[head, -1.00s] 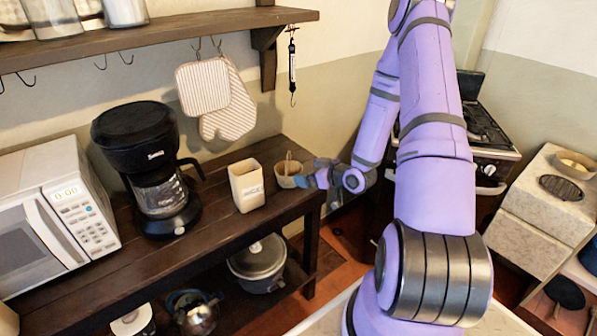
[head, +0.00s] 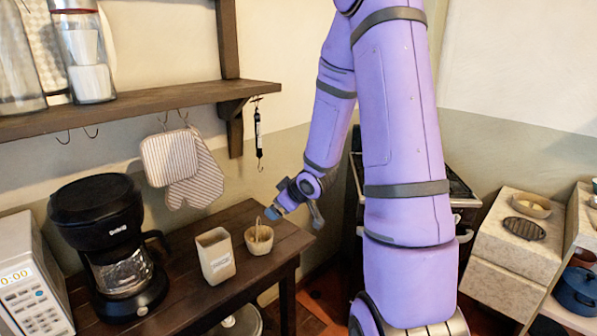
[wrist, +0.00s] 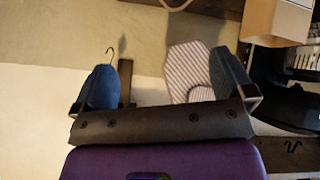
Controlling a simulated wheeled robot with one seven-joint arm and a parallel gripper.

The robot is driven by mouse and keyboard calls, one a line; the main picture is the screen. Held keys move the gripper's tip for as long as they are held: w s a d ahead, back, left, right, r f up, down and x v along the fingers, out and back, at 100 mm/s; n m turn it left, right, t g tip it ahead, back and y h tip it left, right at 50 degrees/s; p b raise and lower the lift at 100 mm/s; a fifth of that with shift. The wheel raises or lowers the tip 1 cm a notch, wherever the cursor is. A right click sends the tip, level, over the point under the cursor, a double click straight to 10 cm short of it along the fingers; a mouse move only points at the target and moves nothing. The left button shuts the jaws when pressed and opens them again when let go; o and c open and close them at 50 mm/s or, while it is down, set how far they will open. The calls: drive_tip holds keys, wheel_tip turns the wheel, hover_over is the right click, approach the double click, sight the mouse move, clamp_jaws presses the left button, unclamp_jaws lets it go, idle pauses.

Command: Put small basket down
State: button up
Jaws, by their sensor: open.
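The small basket (head: 259,242) is a tan bowl shape with an upright handle. It stands upright on the dark wooden table (head: 190,262), near its right end, in the head view. My gripper (head: 295,214) is at the basket's upper right, just beyond its handle. In the wrist view, my gripper (wrist: 165,86) has its two blue finger pads wide apart with nothing held between them. A thin pale curve at the top edge there may be the basket's handle, clear of the fingers. The rest of the basket is out of that view.
A beige square container (head: 215,256) stands just left of the basket. The coffee maker (head: 110,245) and microwave (head: 30,285) are farther left. Striped mitts (head: 185,168) and a hanging scale (head: 258,140) hang below the wall shelf (head: 140,98). A stove (head: 462,190) is at the right.

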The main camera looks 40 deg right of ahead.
drive_tip(key=s+a+r+m+g+h, duration=0.1)
drive_tip(key=s+a+r, duration=0.3)
drive_tip(key=r, duration=0.4)
drive_tip(key=s+a+r+m+g+h, duration=0.15)
drive_tip(key=s+a+r, duration=0.25)
drive_tip(key=r, duration=0.4)
drive_tip(key=s+a+r+g+y, duration=0.1)
drive_tip(key=s+a+r, duration=0.3)
drive_tip(key=s, duration=0.5)
drive_tip(key=s+a+r+m+g+y, duration=0.1)
drive_tip(key=s+a+r, duration=0.3)
drive_tip(key=s, duration=0.5)
drive_tip(key=shift+a, duration=0.8)
